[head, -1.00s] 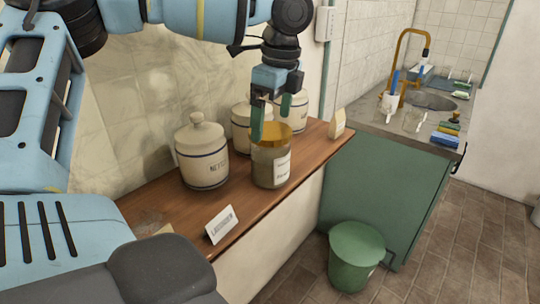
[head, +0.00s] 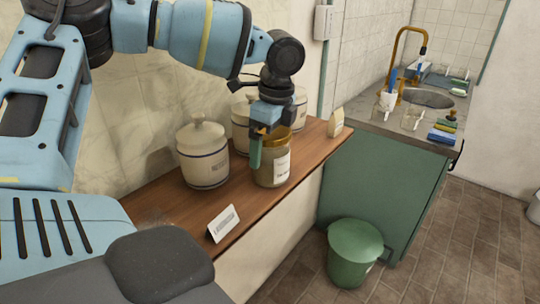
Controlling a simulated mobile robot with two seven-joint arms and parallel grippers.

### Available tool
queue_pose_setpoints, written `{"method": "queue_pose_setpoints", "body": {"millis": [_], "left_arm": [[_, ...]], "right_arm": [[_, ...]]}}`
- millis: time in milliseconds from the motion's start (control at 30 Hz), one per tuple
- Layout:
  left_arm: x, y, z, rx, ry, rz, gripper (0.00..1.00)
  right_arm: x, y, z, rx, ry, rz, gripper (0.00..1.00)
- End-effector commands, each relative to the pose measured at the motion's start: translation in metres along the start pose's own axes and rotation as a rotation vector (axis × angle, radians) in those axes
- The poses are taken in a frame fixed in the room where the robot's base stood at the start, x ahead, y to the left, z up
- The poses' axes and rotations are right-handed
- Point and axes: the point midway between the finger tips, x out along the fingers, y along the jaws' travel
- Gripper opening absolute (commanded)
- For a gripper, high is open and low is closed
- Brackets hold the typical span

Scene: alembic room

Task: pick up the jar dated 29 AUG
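A glass jar (head: 268,175) with brownish contents and a white label (head: 283,165) stands upright on the wooden shelf (head: 178,212). The label's writing is too small to read, so I cannot confirm the date. My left gripper (head: 262,148) points down at the jar's top. One green finger reaches down along the jar's left front side. The other finger is mostly hidden, and I cannot tell whether the fingers touch the glass. My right gripper is not in view.
A white lidded canister (head: 203,158) stands close left of the jar, with two more (head: 241,135) (head: 299,110) behind. A small sign (head: 223,224) stands at the shelf's front edge, and a cream packet (head: 335,124) at its right end. A green bin (head: 353,255) stands on the floor.

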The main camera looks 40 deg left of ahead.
Motion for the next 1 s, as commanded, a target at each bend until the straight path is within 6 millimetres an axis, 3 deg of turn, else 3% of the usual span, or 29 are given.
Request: {"method": "queue_pose_setpoints", "body": {"millis": [33,400,667,1000], "left_arm": [[0.000,0.000,0.000,0.000,0.000,0.000,0.92],[-0.001,0.000,0.000,0.000,0.001,-0.002,0.47],[-0.005,-0.001,0.000,0.000,0.001,-0.003,0.47],[-0.059,-0.001,0.006,0.000,0.002,-0.005,0.47]], "right_arm": [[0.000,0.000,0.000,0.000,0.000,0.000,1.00],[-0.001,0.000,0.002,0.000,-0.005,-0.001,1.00],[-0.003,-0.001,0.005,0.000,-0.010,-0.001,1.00],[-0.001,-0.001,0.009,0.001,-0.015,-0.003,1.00]]}}
